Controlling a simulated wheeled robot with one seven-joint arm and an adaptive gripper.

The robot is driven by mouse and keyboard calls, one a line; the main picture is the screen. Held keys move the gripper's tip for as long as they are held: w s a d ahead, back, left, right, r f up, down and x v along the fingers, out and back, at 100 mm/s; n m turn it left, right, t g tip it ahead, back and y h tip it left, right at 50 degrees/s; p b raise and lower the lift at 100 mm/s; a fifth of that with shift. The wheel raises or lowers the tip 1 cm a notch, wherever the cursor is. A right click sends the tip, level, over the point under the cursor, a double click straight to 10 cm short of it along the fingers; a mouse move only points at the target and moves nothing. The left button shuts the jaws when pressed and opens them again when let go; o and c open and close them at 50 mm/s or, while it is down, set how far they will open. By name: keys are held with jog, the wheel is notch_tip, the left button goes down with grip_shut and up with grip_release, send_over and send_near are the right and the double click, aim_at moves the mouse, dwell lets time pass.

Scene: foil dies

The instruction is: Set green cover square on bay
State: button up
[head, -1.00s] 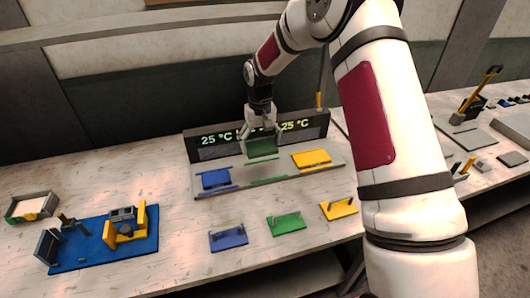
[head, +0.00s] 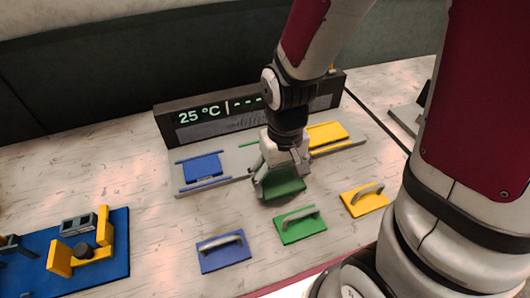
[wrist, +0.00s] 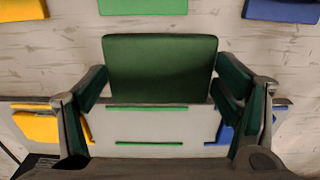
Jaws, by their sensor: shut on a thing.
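The green cover, a plain dark green panel (head: 284,190), is held in my gripper (head: 280,172), which is shut on it. It hangs over the front side of the grey bay plate (head: 228,158), apart from the middle bay. In the wrist view, the cover (wrist: 160,70) sits between both fingers, and its lower edge is near the middle bay. The middle bay (wrist: 150,126) is bare between two green rails. My arm hides part of that bay in the head view. I cannot tell the cover's exact height.
A blue panel (head: 203,167) and a yellow panel (head: 327,135) lie on either side of the middle bay. Blue (head: 223,251), green (head: 300,224) and yellow (head: 365,200) handled plates lie in front. A display (head: 225,117) stands behind.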

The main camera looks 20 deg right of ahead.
jog(key=shift+s+f, duration=0.1)
jog(key=shift+s, duration=0.2)
jog(key=w, duration=0.5)
jog(key=w+d+f, duration=0.1)
jog(key=w, duration=0.4)
jog(key=w+d, duration=0.1)
jog(key=w, duration=0.4)
jog(key=shift+w+d+f, duration=0.1)
jog(key=shift+f, duration=0.15)
jog(key=shift+w+f, duration=0.1)
jog(key=shift+w, duration=0.05)
jog(key=shift+f+p, duration=0.3)
jog(key=shift+f, duration=1.35)
jog(key=shift+f, duration=0.2)
jog(key=o, duration=1.2)
jog(key=shift+r, duration=0.15)
